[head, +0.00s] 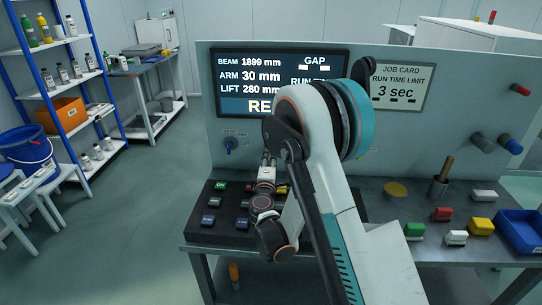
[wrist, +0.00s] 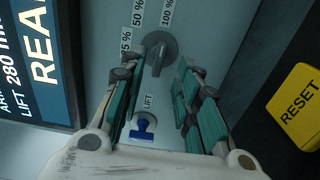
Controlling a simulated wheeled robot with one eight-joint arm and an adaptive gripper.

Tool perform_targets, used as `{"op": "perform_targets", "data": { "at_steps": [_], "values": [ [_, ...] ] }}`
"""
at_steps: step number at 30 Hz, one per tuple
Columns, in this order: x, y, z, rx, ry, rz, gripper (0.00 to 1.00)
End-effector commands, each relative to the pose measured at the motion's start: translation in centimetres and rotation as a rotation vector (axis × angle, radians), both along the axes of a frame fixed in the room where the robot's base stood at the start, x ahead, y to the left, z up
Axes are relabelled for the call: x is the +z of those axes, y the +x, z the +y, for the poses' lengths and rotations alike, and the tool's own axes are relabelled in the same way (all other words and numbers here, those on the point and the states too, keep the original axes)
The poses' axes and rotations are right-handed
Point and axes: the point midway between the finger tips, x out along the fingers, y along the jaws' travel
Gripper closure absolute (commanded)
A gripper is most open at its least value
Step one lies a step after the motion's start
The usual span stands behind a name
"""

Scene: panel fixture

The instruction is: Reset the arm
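A yellow button marked RESET (wrist: 300,105) fills the right edge of the wrist view. In the head view a yellow button (head: 282,189) shows on the black button box (head: 205,238), partly hidden by my gripper. My gripper (wrist: 174,60) is open, with its two green-and-grey fingers apart and nothing held. In the head view my gripper (head: 268,158) hangs above the box, in front of the panel. A grey dial (wrist: 160,54) with percent labels and a blue LIFT knob (wrist: 143,125) appear between and behind the fingers.
The screen (head: 258,75) reads beam 1899 mm, arm 30 mm, lift 280 mm; my arm covers part of it. A job card (head: 400,85) says run time limit 3 sec.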

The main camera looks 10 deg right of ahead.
Motion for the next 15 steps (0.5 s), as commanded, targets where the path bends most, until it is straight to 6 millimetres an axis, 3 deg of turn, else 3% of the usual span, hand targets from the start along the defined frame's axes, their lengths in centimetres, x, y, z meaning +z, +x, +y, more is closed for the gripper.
{"op": "perform_targets", "data": {
  "at_steps": [15],
  "values": [
    [0.31, -0.99, 0.09, -0.004, 0.009, 0.001, 0.70]
  ]
}}
